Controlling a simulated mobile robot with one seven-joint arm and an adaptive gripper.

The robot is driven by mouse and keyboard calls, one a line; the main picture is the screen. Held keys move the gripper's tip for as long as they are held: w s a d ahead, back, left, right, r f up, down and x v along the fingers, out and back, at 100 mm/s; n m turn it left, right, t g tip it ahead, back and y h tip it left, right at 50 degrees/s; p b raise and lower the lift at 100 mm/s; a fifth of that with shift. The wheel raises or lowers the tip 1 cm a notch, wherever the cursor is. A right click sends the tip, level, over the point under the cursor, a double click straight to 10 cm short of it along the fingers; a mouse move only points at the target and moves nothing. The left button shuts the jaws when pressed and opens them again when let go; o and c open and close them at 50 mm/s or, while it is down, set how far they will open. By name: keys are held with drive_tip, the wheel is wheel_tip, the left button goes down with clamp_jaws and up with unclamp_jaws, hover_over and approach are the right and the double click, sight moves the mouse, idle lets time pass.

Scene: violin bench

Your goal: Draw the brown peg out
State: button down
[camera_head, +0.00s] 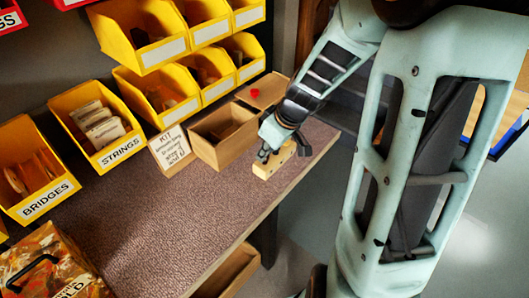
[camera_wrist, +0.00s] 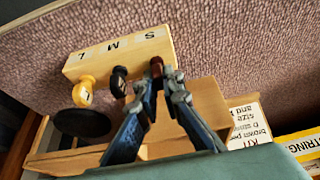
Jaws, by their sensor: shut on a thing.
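A pale wooden block (camera_wrist: 120,50) marked S, M and L lies near the bench's edge; it also shows in the head view (camera_head: 266,169). In the wrist view, the brown peg (camera_wrist: 157,66) stands at the S end, a black peg (camera_wrist: 118,82) at M and a yellow peg (camera_wrist: 84,91) at L. My gripper (camera_wrist: 159,82) is shut on the brown peg, with a fingertip on either side. The peg's lower part is hidden, so I cannot tell how deep it sits. In the head view my gripper (camera_head: 283,150) covers the pegs.
An open wooden box (camera_head: 222,135) stands behind the block, beside a KIT card (camera_head: 171,148). Yellow bins, including STRINGS (camera_head: 98,125) and BRIDGES (camera_head: 35,172), line the back.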

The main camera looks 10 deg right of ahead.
drive_tip(key=shift+r, duration=0.6)
idle(0.7)
drive_tip(key=shift+r+p, duration=1.05)
drive_tip(key=shift+r, duration=0.65)
wheel_tip(320, 180, up, 7)
drive_tip(key=p, duration=0.4)
